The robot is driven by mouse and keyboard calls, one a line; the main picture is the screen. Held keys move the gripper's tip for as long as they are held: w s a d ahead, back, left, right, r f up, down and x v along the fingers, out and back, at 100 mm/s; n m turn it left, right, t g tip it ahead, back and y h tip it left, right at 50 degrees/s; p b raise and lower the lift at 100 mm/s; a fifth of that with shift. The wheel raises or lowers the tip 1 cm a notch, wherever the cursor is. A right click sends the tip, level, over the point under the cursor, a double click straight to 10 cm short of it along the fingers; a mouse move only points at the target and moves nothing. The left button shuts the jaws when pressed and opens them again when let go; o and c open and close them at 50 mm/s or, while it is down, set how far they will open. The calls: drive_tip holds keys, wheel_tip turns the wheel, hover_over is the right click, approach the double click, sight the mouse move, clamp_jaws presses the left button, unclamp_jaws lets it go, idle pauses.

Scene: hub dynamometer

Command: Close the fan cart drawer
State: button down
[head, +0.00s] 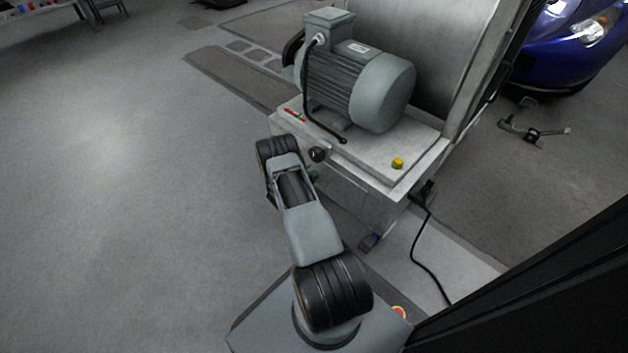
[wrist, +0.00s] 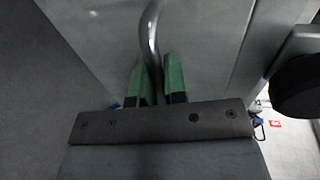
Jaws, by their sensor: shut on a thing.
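The fan cart (head: 425,150) stands right of centre in the head view, with a large grey motor (head: 375,85) on its pale top. In the wrist view, my gripper (wrist: 155,72) has its two green fingers on either side of a curved metal handle (wrist: 151,35) and is shut on it. Behind the handle is a plain grey panel (wrist: 205,40), which looks like the drawer front. In the head view my arm covers most of the gripper and the handle. How far out the drawer is cannot be told.
A black cable (head: 420,255) runs down to the floor at right. A blue car (head: 565,50) stands behind. The floor at left is clear.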

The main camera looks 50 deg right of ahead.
drive_tip(key=shift+d, duration=0.15)
drive_tip(key=c, duration=1.2)
unclamp_jaws()
drive_tip(key=p+v, duration=0.4)
drive_tip(key=v, duration=1)
